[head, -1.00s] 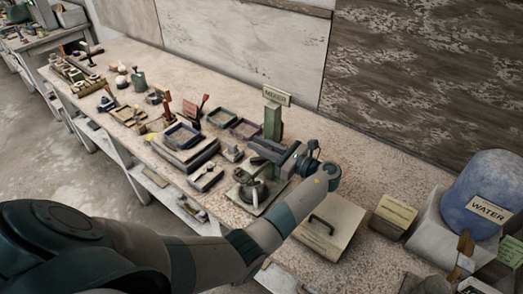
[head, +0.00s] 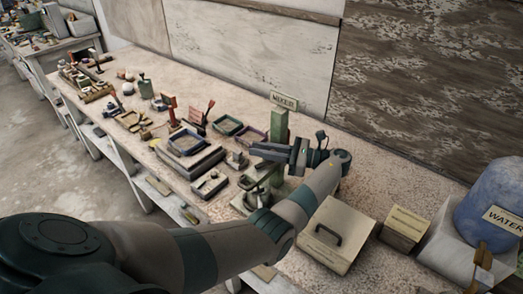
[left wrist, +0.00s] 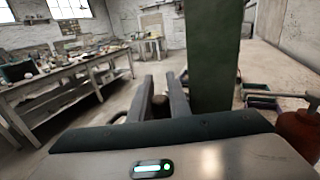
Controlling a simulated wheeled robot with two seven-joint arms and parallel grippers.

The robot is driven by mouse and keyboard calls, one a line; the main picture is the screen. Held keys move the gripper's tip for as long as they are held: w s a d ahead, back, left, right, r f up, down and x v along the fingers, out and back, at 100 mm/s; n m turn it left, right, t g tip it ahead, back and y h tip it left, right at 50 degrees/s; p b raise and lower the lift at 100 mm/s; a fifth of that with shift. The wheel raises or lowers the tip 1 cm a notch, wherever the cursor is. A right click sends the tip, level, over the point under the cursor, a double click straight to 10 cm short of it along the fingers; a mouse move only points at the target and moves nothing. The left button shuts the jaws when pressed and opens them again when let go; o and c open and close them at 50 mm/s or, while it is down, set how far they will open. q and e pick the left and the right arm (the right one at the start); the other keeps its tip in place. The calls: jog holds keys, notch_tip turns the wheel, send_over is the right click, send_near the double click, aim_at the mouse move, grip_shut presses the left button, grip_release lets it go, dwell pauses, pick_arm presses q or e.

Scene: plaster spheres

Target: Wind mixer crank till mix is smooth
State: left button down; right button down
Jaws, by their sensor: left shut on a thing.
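The mixer has a green post (head: 278,126) with a "MIXER" sign (head: 284,101) on top and a metal pot (head: 258,197) at its foot. My left gripper (head: 262,152) is at the post, above the pot, its fingers pointing left. In the left wrist view the fingers (left wrist: 162,100) are shut on a small brown knob (left wrist: 160,107), seemingly the crank handle. The green post (left wrist: 213,55) stands just right of them. The rest of the crank and the mix inside the pot are hidden. My right gripper is not in view.
A cream box with a black handle (head: 335,236) lies right of the mixer, near my forearm. A small labelled box (head: 404,228) and a blue "WATER" barrel (head: 494,205) stand farther right. Trays (head: 188,143) and tools crowd the bench to the left.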

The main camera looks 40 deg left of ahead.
pick_arm(q)
jog(key=c, duration=1.6)
grip_release()
jog(key=shift+c, duration=0.2)
jog(key=shift+s+r, duration=0.1)
jog(key=shift+r, duration=0.1)
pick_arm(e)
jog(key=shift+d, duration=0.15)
pick_arm(q)
jog(key=shift+a, duration=0.1)
jog(key=shift+r, duration=0.1)
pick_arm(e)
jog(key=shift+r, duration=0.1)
